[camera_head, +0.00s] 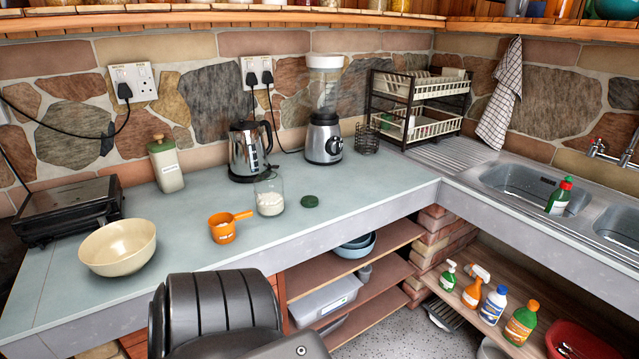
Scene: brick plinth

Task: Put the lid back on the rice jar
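The rice jar (270,202), a clear glass jar partly filled with white grains, stands upright and open on the counter, in front of the kettle. A small dark green round lid (310,201) lies flat on the counter just right of the jar, apart from it. Neither of my grippers can be made out in the head view. A black ribbed part of my own body shows at the bottom, in front of the counter edge.
An orange measuring cup (223,228) stands left of the jar, with a cream bowl (118,248) further left. A steel kettle (247,152), a blender (324,135) and a tall green-lidded canister (166,166) stand behind. The counter (370,195) right of the lid is clear.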

